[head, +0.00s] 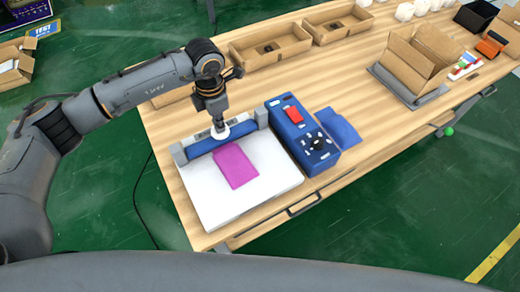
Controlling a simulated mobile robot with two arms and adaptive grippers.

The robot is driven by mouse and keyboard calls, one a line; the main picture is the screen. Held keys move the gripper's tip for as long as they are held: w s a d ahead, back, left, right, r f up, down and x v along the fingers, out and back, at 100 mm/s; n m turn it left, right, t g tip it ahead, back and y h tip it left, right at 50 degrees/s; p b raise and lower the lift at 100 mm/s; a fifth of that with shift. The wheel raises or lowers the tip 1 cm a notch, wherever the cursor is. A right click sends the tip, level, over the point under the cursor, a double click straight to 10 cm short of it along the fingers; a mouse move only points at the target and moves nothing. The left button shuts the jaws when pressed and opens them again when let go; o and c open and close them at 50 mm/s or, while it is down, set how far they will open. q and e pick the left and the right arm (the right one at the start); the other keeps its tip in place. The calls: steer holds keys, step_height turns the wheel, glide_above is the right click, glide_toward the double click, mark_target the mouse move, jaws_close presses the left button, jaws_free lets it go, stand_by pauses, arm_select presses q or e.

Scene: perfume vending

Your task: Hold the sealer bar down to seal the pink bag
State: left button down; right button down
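The pink bag (236,166) lies flat on the white plate (270,187) of the sealer. Its far edge meets the blue sealer bar (200,146), which runs across the back of the plate between grey end blocks. My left gripper (217,120) points straight down at the middle of the bar. Its tip meets a white round piece on top of the bar and hides part of it. The fingers are too small and dark to tell whether they are open or shut. My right gripper is not in view.
A blue control box (302,135) with a red switch stands right of the plate, beside a flat blue piece (338,127). Open cardboard boxes (270,45) line the table's back. Another open carton (420,58) stands at the right. The wooden table (375,110) between is clear.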

arm_select(q)
steer(key=shift+s+f, duration=0.15)
steer(key=shift+s, duration=0.05)
step_height(320, 180, up, 2)
steer(key=shift+w+p, duration=0.15)
steer(key=shift+p, duration=0.5)
step_height(320, 180, up, 7)
steer(key=p, duration=0.3)
stand_by(0.5)
